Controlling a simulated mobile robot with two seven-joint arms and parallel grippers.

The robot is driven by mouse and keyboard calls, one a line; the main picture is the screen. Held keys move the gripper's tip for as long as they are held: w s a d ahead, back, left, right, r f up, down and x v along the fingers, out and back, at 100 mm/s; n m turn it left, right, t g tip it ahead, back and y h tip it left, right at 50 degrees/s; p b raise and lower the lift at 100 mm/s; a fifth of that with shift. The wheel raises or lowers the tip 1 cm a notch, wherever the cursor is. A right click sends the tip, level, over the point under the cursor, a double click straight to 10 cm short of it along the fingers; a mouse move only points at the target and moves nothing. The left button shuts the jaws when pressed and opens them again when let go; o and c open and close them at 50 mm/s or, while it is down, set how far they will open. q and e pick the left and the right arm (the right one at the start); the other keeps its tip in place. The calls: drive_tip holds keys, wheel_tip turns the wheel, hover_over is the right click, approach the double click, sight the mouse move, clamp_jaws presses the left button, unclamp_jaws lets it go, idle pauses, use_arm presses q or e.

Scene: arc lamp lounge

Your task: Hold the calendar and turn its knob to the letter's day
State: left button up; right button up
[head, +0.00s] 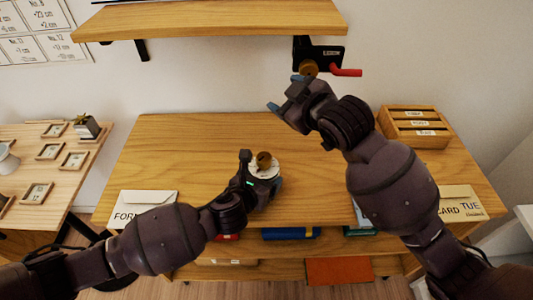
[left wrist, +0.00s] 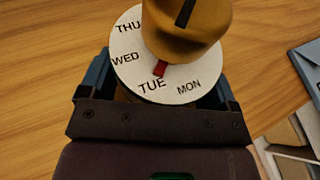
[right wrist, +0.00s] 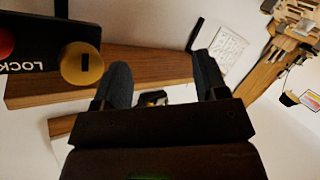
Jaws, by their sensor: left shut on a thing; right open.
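The calendar is a white dial (head: 262,176) with a brass knob (head: 264,160) on top, above the desk. In the left wrist view its dial (left wrist: 128,62) reads THU, WED, TUE and MON. A red pointer (left wrist: 160,69) under the knob (left wrist: 185,30) points at TUE. My left gripper (head: 261,172) is shut on the calendar's body, below the dial. My right gripper (head: 285,93) is open and empty, up and to the right of the knob. A tan card (head: 458,194) at the desk's right reads "CARD" and "TUE", partly behind my right arm.
A white envelope (head: 150,197) lies at the desk's left. A wooden drawer box (head: 410,115) stands at the back right. A black lock box (head: 326,54) with brass knob (right wrist: 82,63) and red handle (head: 346,72) is near my right gripper. The desk's middle (head: 200,150) is clear.

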drive_tip(key=a+r+n+t+y, duration=0.4)
drive_tip(key=r+n+y, duration=0.3)
drive_tip(key=r+n, duration=0.35)
drive_tip(key=s+a+r+n+g+y, duration=0.1)
drive_tip(key=s+a+n+g+y, duration=0.25)
drive_tip(key=n+g, duration=0.5)
drive_tip(key=s+a+r+n+g+y, duration=0.15)
drive_tip(key=n+g+y, duration=0.3)
drive_tip(key=n, duration=0.65)
drive_tip(key=n+g+h, duration=0.4)
drive_tip(key=n+h, duration=0.8)
drive_tip(key=h, duration=0.6)
approach(264, 157)
drive_tip(key=x, duration=0.9)
drive_tip(key=shift+w+f, duration=0.1)
drive_tip(key=shift+f, duration=0.1)
drive_tip(key=shift+c, duration=0.3)
